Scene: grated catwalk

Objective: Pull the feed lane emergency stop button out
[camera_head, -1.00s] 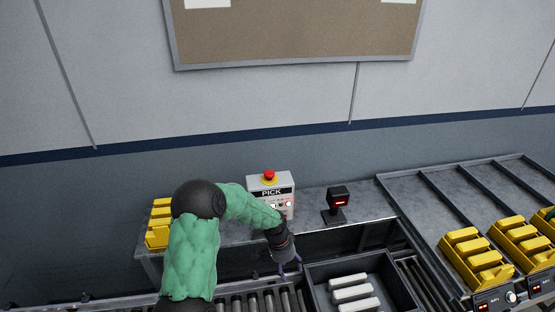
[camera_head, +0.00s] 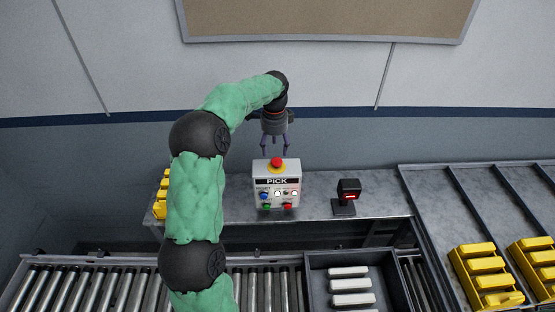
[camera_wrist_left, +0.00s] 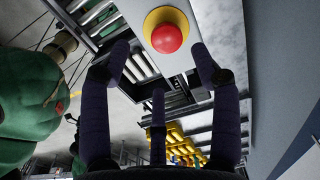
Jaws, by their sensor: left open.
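The red emergency stop button (camera_head: 277,162) sits on a yellow ring on top of a grey control box (camera_head: 263,192) labelled PICK. My left gripper (camera_head: 274,152) is open and points down just above the button, apart from it as far as I can tell. In the left wrist view the red button (camera_wrist_left: 167,38) lies beyond the spread fingers (camera_wrist_left: 160,65), near the top of the picture, with nothing between the fingers. My right gripper does not show.
A small scanner (camera_head: 347,193) on a stand is right of the box. A dark tote (camera_head: 313,283) with white bars sits on the roller conveyor (camera_head: 80,285) in front. Yellow bins (camera_head: 480,275) stand at right. A wall and a corkboard (camera_head: 330,18) are behind.

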